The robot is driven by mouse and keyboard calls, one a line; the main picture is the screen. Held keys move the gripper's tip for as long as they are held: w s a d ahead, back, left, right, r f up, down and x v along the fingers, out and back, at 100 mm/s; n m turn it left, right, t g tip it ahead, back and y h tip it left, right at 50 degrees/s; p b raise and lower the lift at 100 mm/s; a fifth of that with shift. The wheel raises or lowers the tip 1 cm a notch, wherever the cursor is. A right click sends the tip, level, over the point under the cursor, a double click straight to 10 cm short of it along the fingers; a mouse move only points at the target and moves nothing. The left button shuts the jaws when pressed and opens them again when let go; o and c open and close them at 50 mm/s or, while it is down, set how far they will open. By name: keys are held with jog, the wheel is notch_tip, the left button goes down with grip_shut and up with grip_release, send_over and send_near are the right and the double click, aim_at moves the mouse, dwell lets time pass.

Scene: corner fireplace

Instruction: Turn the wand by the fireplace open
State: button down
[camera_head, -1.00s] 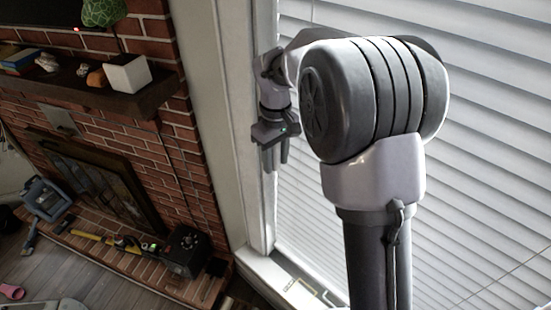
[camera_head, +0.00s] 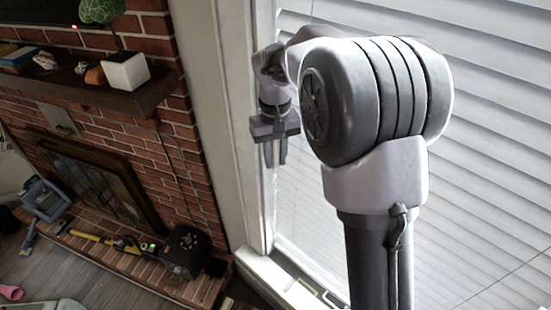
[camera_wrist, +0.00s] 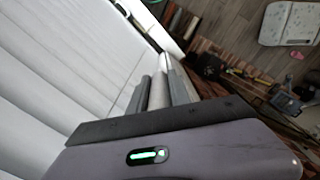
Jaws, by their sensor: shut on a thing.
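The window blind (camera_head: 490,150) has white horizontal slats and fills the right side of the head view; it also fills the left of the wrist view (camera_wrist: 60,60). My gripper (camera_head: 275,158) points down at the left edge of the window, beside the white frame. In the wrist view its two fingers are closed around the wand (camera_wrist: 158,92), a pale slim rod between them. The wand is hard to make out in the head view, where the fingers and arm cover it. The fireplace (camera_head: 95,185) is to the left of the window.
A wooden mantel (camera_head: 95,92) holds a white cube planter (camera_head: 127,73) and small items. The brick hearth below carries a black box (camera_head: 185,252) and a yellow tool (camera_head: 95,238). The window frame (camera_head: 236,120) stands close beside my gripper.

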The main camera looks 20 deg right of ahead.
jog(key=m+b, duration=0.1)
jog(key=m, duration=0.4)
jog(key=shift+a+f+b, duration=0.1)
jog(key=shift+b, duration=0.2)
jog(key=m+b, duration=0.1)
jog(key=m, duration=0.4)
jog(key=shift+w, duration=0.1)
jog(key=shift+m+b, duration=0.3)
jog(key=shift+m, duration=0.1)
jog(key=c, duration=1.2)
grip_release()
notch_tip(320, 180, up, 18)
jog(key=p, duration=0.3)
jog(key=shift+f, duration=0.2)
